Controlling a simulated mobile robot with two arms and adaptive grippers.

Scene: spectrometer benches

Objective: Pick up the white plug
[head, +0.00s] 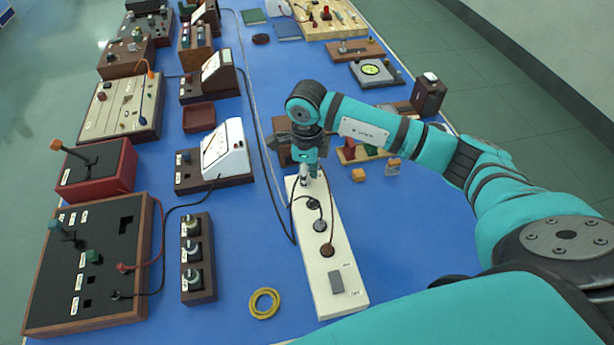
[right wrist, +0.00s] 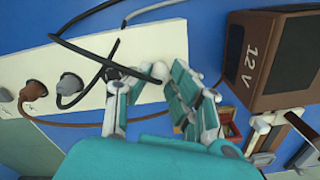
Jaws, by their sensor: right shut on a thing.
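The white plug (right wrist: 159,71) shows as a small pale body between the fingers in the right wrist view, at the end of the power strip (head: 339,278). My right gripper (head: 308,180) is shut on it, low over the strip's far end; the fingers mostly hide the plug in the head view. I cannot tell whether it is still seated in its socket. Beside it in the strip sit a black plug (head: 313,204), a grey plug (head: 320,226) and a brown plug (head: 327,250). My left gripper is not in view.
Dark cables cross close to the gripper. A brown 12 V box (right wrist: 270,62) stands near it. A white-faced meter (head: 226,150) is to the left, and a yellow ring (head: 264,292) lies near the front. Blue bench top is free right of the strip.

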